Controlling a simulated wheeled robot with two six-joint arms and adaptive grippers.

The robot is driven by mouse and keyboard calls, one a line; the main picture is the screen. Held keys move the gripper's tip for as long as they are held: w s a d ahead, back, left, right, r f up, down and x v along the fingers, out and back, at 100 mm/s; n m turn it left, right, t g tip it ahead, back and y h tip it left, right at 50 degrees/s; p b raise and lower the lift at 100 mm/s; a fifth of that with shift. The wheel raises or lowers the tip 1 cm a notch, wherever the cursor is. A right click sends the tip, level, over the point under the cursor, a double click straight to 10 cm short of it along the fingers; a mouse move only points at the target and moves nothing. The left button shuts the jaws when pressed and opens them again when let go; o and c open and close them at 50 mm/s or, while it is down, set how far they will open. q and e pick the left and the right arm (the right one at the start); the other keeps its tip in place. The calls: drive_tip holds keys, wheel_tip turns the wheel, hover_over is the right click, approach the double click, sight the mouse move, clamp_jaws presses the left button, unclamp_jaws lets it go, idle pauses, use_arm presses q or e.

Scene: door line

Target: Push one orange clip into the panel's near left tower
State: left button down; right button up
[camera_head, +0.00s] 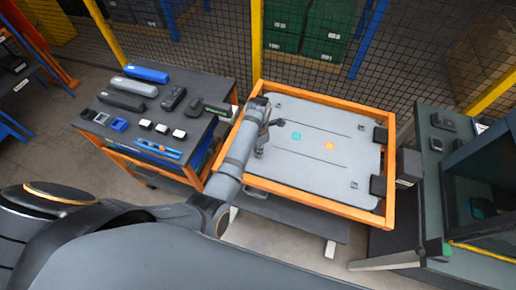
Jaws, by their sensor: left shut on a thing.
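The light grey door panel (308,120) lies flat in an orange frame (322,204). My left arm reaches over the panel's left edge. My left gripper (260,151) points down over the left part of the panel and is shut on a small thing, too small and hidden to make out. My arm covers part of the panel's left edge. The near left tower cannot be told apart clearly there. My right gripper is out of view.
Dark blocks stand at the panel's right edge. A dark bench (425,200) stands further right. A mesh fence runs behind.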

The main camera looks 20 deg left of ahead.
use_arm(q)
drive_tip(key=shift+f, duration=0.45)
idle(0.4)
drive_tip(key=c, duration=1.3)
unclamp_jaws()
